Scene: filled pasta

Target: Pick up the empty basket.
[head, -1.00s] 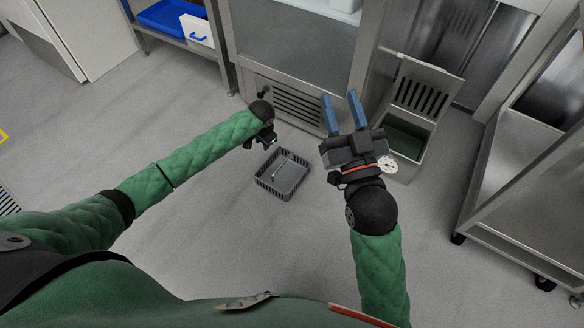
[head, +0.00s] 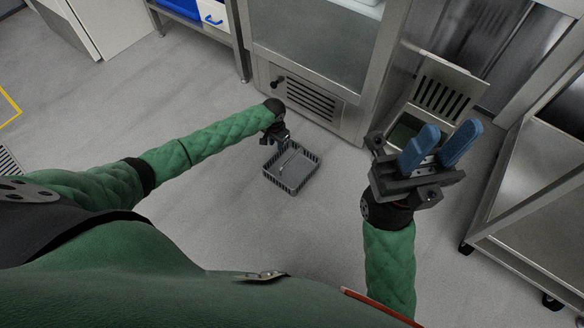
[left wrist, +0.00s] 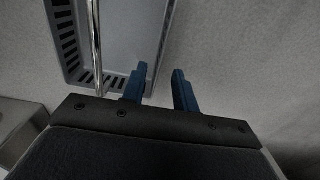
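A grey slotted basket (head: 291,179) stands on the floor below the steel cabinet, with a thin metal handle lying across it and nothing else seen inside. My left gripper (head: 284,142) is at the basket's far left rim in the head view. In the left wrist view my left gripper's blue fingers (left wrist: 160,84) are apart, at one wall of the basket (left wrist: 116,40). The near finger overlaps that wall; I cannot tell whether it touches. My right gripper (head: 444,143) is open and empty, raised to the right of the basket.
A steel cabinet with a vent (head: 312,103) stands behind the basket. An open bin (head: 405,130) is behind my right gripper. A wheeled steel table (head: 535,200) stands at right. The floor in front and left is clear.

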